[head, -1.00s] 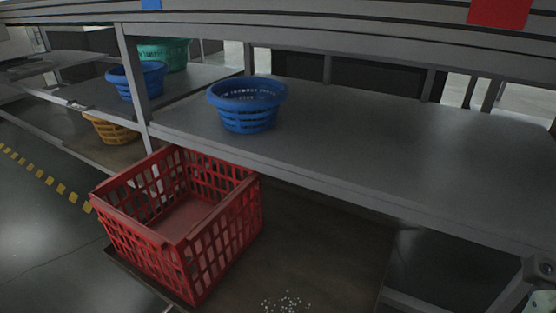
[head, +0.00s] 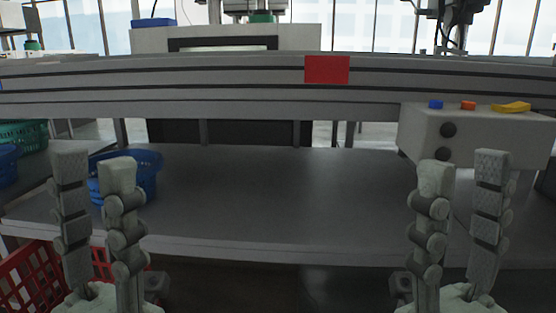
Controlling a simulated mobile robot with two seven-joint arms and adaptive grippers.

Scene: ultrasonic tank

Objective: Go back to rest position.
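My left gripper (head: 95,165) stands upright at the lower left of the head view, its two fingers apart with nothing between them that it holds. My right gripper (head: 463,173) stands upright at the lower right, also with its fingers apart and empty. Both are raised in front of the grey shelf (head: 290,200). The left gripper hides part of a blue basket (head: 145,178) on the shelf.
A red crate (head: 30,280) is at the lower left, partly cut off. Green (head: 25,134) and blue (head: 8,165) baskets sit at the far left. A white box (head: 470,132) with coloured pieces on top is at the right. The shelf's middle is bare.

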